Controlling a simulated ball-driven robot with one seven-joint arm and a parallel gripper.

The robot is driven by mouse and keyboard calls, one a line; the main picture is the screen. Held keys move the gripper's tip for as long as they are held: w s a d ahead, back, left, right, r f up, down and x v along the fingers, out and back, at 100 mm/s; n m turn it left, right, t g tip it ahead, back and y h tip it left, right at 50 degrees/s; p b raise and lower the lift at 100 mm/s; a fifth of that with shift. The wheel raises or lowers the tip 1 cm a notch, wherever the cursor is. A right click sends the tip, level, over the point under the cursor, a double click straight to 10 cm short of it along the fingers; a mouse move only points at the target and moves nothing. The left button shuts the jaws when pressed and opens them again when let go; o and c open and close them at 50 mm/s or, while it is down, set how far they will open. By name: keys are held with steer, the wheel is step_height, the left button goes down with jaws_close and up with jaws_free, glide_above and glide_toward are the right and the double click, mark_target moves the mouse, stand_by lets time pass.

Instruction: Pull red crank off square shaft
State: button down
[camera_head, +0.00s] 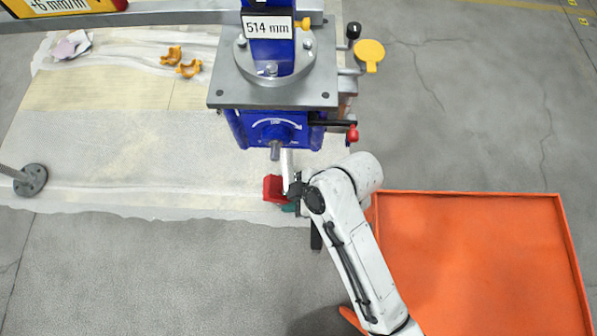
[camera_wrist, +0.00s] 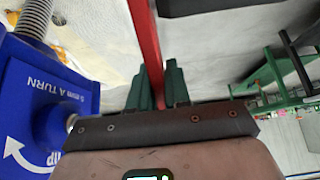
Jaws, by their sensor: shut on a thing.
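The red crank (camera_head: 273,188) shows as a red block at my gripper's left in the head view. In the wrist view its red bar (camera_wrist: 146,35) runs down between my dark green fingers. My gripper (camera_wrist: 158,85) is shut on this bar. The square shaft (camera_head: 275,151) is a short grey stub on the front of the blue jack (camera_head: 246,130). In the head view its end looks bare, with a gap between it and the red block. The blue jack housing (camera_wrist: 45,105) fills the left of the wrist view. The crank's far end is out of the wrist view.
An orange tray (camera_head: 563,225) lies on the floor at right. A red-knobbed lever (camera_head: 352,133) and a yellow knob (camera_head: 369,52) stick out from the jack's right side. Yellow clamps (camera_head: 189,69) lie on the pale sheet (camera_head: 130,150). Grey floor below is clear.

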steer(key=s+p, duration=0.2)
steer(key=s, duration=0.3)
steer(key=shift+s+r, duration=0.1)
steer(key=shift+s, duration=0.1)
